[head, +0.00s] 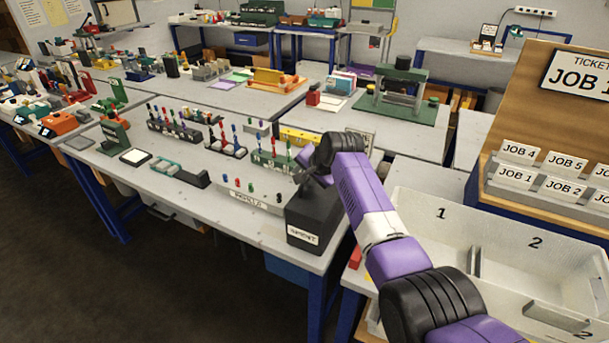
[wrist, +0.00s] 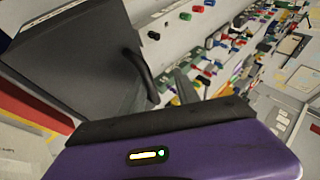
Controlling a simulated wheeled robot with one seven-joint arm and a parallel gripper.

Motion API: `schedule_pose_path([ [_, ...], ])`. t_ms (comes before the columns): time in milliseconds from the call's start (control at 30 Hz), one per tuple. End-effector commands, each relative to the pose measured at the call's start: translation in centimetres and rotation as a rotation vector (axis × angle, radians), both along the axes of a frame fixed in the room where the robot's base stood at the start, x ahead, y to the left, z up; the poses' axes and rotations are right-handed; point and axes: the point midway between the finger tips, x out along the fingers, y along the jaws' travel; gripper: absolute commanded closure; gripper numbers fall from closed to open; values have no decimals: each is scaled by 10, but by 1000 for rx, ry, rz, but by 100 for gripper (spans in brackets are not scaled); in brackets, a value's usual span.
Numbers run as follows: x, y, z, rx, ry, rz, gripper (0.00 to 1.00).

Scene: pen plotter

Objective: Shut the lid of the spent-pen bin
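The spent-pen bin (head: 320,210) is a dark grey box with a white label on its front. It stands at the right end of the pen bench, near the front edge. In the wrist view the bin's dark panel (wrist: 70,60) fills the upper left, with a black curved bar at its right edge. How far the lid is open or shut is unclear. My gripper (head: 303,177) is just above and behind the bin's top edge, close to it. In the wrist view a grey finger shows beside the black bar; contact and finger spacing cannot be made out.
A white strip with several short pens (head: 245,195) lies left of the bin. Several pen racks (head: 175,130) stand behind it. A two-part tray marked 1 and 2 (head: 440,235) and a job-ticket board (head: 550,120) are at the right. Floor is clear at the front left.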

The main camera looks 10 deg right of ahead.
Motion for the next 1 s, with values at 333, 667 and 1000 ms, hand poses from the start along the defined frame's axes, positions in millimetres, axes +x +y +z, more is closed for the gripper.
schedule_pose_path([
  [333,0,-1,-1,0,2,-1,66],
  [667,-3,-2,1,0,2,-2,66],
  [1000,-25,-10,28,-1,0,-2,66],
])
